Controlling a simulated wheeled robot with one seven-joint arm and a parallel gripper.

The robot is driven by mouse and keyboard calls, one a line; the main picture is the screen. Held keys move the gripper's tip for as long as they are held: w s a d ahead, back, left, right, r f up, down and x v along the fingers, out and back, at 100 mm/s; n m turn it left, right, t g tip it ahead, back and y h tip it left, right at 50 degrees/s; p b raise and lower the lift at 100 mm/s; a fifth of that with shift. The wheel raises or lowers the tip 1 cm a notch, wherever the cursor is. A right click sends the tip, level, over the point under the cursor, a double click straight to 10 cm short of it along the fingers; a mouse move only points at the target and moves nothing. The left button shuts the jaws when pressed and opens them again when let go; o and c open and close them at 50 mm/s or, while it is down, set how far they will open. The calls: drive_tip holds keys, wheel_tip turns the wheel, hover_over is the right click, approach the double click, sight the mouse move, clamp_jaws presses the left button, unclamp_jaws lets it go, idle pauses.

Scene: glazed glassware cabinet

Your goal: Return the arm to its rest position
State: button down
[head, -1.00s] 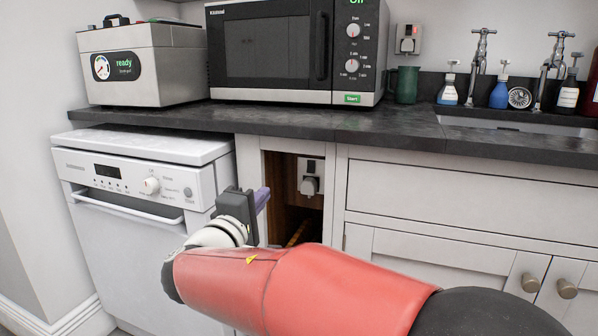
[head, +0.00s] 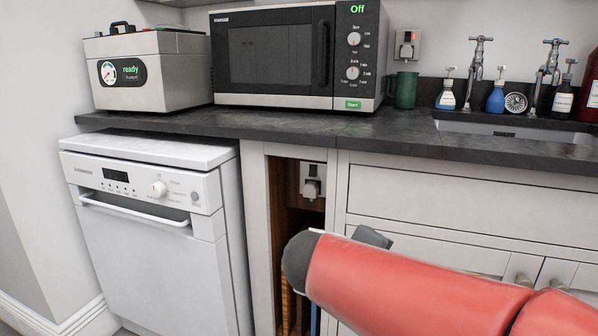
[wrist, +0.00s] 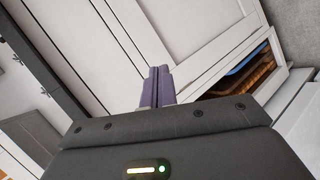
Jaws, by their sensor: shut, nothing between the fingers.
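My gripper's purple fingers (wrist: 158,86) show in the wrist view, pressed together with nothing between them. They point toward the white cabinet front (wrist: 185,35); how far off it they are I cannot tell. In the head view my red arm crosses the lower right, in front of the cabinets. The gripper's fingers are hidden behind it there; only a dark grey part of my wrist shows above the arm.
A narrow open niche (head: 283,222) with a socket (head: 313,180) lies between the white dishwasher (head: 150,225) and the cabinet doors (head: 570,277). Above, the dark worktop (head: 290,128) holds a microwave (head: 280,57), a steel bath (head: 160,75), a green mug (head: 405,90) and bottles by the sink (head: 500,131).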

drive_tip(key=s+d+f+m+g+y+p, duration=0.1)
drive_tip(key=s+f+m+y, duration=0.2)
drive_tip(key=s, duration=0.5)
drive_tip(key=s+f+m+g+y+p, duration=0.1)
drive_tip(key=s+f+m+y, duration=0.2)
drive_tip(key=s, duration=0.6)
drive_tip(key=shift+d+m+g+y, duration=0.4)
drive_tip(key=shift+m+y, duration=0.3)
drive_tip(key=shift+y, duration=0.3)
